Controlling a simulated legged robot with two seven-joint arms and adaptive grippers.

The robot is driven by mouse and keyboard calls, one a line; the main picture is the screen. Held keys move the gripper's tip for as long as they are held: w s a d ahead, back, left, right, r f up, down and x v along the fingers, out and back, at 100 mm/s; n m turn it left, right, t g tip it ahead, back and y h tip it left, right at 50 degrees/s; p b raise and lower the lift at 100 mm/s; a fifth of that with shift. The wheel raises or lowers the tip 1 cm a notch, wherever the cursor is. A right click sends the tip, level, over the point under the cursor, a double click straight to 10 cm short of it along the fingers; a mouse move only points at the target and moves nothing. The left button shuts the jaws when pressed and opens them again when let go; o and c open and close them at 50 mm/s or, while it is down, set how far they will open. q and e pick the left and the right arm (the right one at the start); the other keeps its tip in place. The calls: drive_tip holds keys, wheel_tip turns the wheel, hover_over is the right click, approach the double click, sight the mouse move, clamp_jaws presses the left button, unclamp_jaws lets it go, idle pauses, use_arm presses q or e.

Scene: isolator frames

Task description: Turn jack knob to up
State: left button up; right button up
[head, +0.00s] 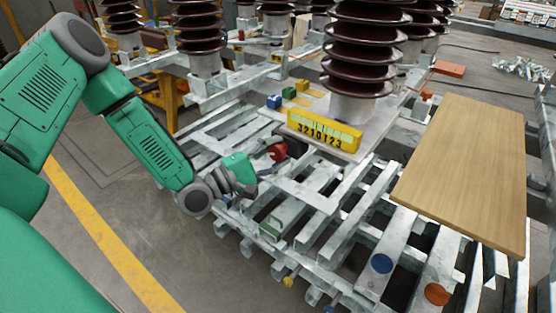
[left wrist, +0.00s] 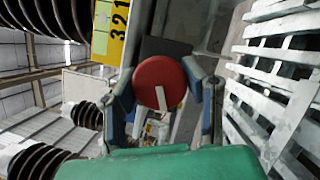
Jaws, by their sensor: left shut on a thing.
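The jack knob is a red round knob with a white pointer mark; it shows small in the head view (head: 278,152) and large in the left wrist view (left wrist: 160,83). In the left wrist view the white mark points down and slightly right. My left gripper (head: 262,160) is at the knob, with one finger on each side of it in the left wrist view (left wrist: 160,95), shut on it. My right gripper is not in view.
Brown ribbed insulators (head: 362,50) stand on the metal frame (head: 310,190) behind the knob. A wooden board (head: 468,170) lies at the right. Blue (head: 381,263) and orange (head: 437,293) round caps sit at the front right. Open floor with a yellow line (head: 100,235) is at the left.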

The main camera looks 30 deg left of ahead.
use_arm(q)
drive_tip(key=shift+o, duration=0.2)
drive_tip(key=n+t+y+b, duration=0.1)
drive_tip(key=n+b, duration=0.1)
drive_tip(key=n, duration=0.1)
drive_tip(key=f+n+t+y+b, duration=0.1)
drive_tip(key=n+b, duration=0.2)
drive_tip(key=n+t+b, duration=0.1)
drive_tip(key=n+b, duration=0.2)
drive_tip(key=n, duration=0.1)
drive_tip(key=shift+s+f+y, duration=0.15)
drive_tip(key=shift+s+y, duration=0.05)
drive_tip(key=shift+y, duration=0.2)
drive_tip(key=shift+n+t+y+b, duration=0.25)
drive_tip(key=shift+n+y+b, duration=0.4)
drive_tip(key=shift+n, duration=0.5)
drive_tip(key=shift+n+t+y+b, duration=0.25)
drive_tip(key=shift+n+y+b, duration=0.2)
drive_tip(key=shift+n+b, duration=0.5)
drive_tip(key=shift+r, duration=0.2)
drive_tip(key=o, duration=1.2)
drive_tip(key=shift+n, duration=0.3)
drive_tip(key=shift+a+r, duration=0.1)
drive_tip(key=shift+r, duration=0.1)
drive_tip(key=v, duration=1.2)
drive_tip(key=shift+f, duration=0.15)
